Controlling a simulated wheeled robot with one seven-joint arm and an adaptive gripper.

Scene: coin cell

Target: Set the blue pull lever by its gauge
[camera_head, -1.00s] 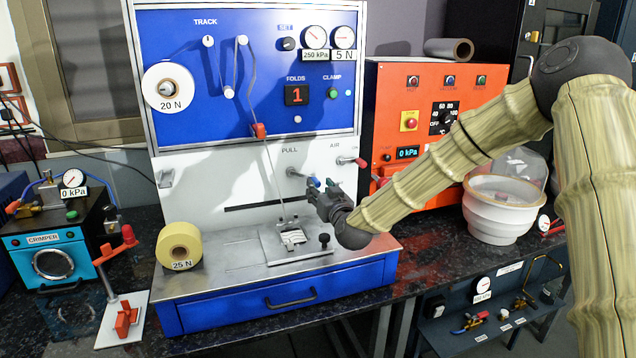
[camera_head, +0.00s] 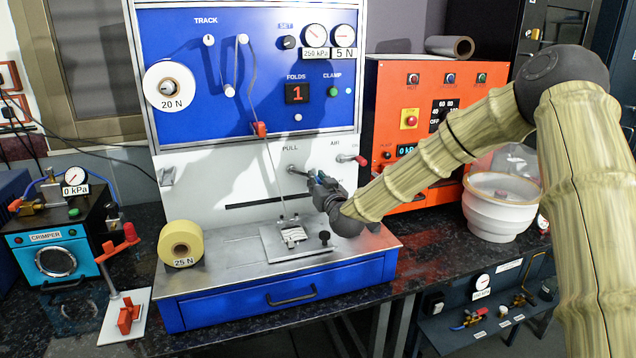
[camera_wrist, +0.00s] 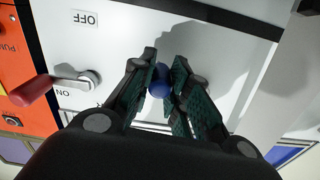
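The blue pull lever (camera_wrist: 159,80) has a round blue knob, which sits between my two fingertips in the wrist view. My gripper (camera_wrist: 163,80) is closed in around the knob, with a finger on each side and no clear gap. In the head view my gripper (camera_head: 320,181) is at the white panel below the PULL label and hides most of the knob. The lever's metal pivot (camera_head: 292,169) shows left of it. Two round gauges are at the top of the blue panel: one labelled 250 kPa (camera_head: 314,36) and one labelled 5 N (camera_head: 343,36).
The red AIR lever (camera_head: 351,158) is just right of my gripper and also shows in the wrist view (camera_wrist: 33,89). Below is the metal deck (camera_head: 220,262) with a small plate and black knob. An orange box (camera_head: 392,105) stands to the right, behind my arm.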

